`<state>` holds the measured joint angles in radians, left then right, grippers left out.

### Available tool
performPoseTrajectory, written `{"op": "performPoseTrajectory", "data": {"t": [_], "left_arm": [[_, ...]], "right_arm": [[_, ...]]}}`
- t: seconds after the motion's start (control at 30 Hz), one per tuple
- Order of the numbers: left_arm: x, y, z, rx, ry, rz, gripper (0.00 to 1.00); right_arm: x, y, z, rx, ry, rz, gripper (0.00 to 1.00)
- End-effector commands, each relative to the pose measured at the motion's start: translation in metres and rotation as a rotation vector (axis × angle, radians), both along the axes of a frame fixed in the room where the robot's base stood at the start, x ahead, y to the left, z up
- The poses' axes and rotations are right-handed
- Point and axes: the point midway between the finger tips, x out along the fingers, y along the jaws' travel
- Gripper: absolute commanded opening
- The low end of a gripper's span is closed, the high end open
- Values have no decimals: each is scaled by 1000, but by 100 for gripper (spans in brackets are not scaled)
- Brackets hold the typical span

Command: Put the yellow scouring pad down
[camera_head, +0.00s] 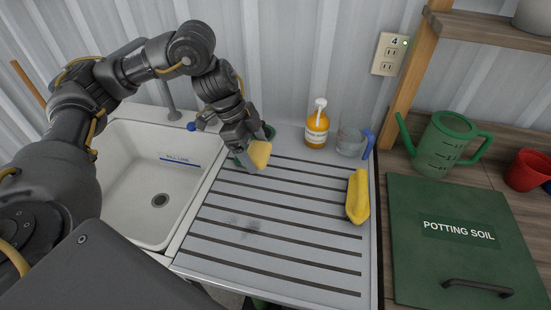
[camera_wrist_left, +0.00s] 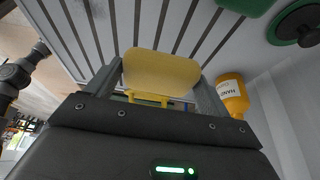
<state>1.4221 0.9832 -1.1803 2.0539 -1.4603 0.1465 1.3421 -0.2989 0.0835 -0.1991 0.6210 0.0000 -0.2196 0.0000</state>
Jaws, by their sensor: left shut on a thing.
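The yellow scouring pad (camera_head: 261,154) is in my left gripper (camera_head: 250,159), above the back left part of the ribbed draining board (camera_head: 285,232). In the left wrist view the pad (camera_wrist_left: 160,70) sits between the two fingers of my left gripper (camera_wrist_left: 160,84), which is shut on it. The ribbed board shows beyond the pad there, and the pad looks clear of it. My right gripper is not in view.
A white sink (camera_head: 130,165) lies left of the board. An orange pump bottle (camera_head: 317,128) and a clear jug with a blue handle (camera_head: 350,140) stand at the back. A long yellow object (camera_head: 357,197) lies at the board's right. The board's middle is clear apart from a dark smudge.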

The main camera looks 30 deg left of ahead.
Motion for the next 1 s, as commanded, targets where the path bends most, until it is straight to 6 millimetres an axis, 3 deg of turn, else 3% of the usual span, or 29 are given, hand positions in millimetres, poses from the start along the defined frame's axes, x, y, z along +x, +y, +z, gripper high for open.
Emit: {"op": "performPoseTrajectory", "data": {"t": [0.2, 0.4, 0.77, 1.0], "left_arm": [[56, -1, -27, -1, 6, 4, 56], [83, 0, -64, -1, 4, 3, 56], [97, -1, -79, 0, 1, 0, 56], [100, -1, -109, -1, 3, 0, 56]], "right_arm": [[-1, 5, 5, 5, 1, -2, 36], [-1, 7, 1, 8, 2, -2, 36], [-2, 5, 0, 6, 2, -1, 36], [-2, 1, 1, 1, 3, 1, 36]]}}
